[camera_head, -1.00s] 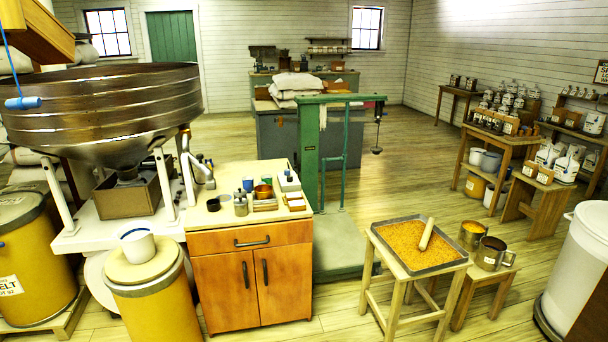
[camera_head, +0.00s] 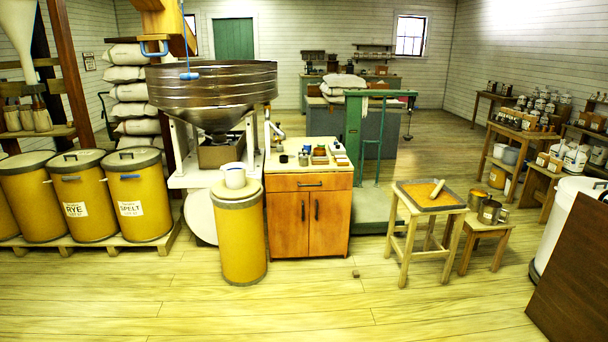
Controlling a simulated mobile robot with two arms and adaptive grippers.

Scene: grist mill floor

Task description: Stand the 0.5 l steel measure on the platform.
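Two steel cups stand on a low wooden stool at the right: a rear measure (camera_head: 471,200) and a front, larger-looking measure (camera_head: 489,211) with a label and a handle. I cannot read their sizes, so I cannot tell which is the 0.5 l one. A small metal canister (camera_head: 283,158) also stands on the cabinet top. The green platform scale has a tall column (camera_head: 353,140) and a low, pale green platform (camera_head: 371,211), partly hidden by the cabinet and the tray stand. The visible part of the platform is bare. Neither of my grippers is in view.
The orange cabinet (camera_head: 309,220) and a yellow drum (camera_head: 240,240) stand before the platform's left. A wooden stand (camera_head: 408,237) holding a grain tray stands at its right front. A small brown object (camera_head: 356,274) lies on the floor.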

